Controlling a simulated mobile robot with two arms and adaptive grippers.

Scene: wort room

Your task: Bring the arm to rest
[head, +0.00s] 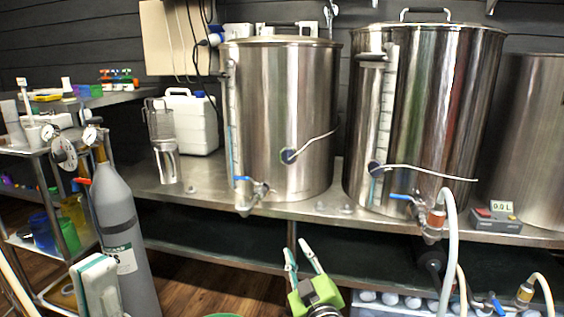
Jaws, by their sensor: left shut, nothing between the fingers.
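My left gripper (96,268) is at the bottom left, in front of the grey gas cylinder. Its white and teal fingers are close together, shut with nothing between them. The rest of it is cut off by the lower picture edge. My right gripper (296,246), with a green and black body, is at the bottom centre. Its two pale fingers point up and stand apart, open and empty, in front of the lower shelf. Neither gripper visibly holds anything.
A grey gas cylinder (120,222) with gauges stands at left by a cluttered trolley (28,150). Two steel kettles (285,110) (440,110) with valves stand on the steel bench (215,190). A white hose (451,225) hangs at right. A crate of bottles (400,306) is low right.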

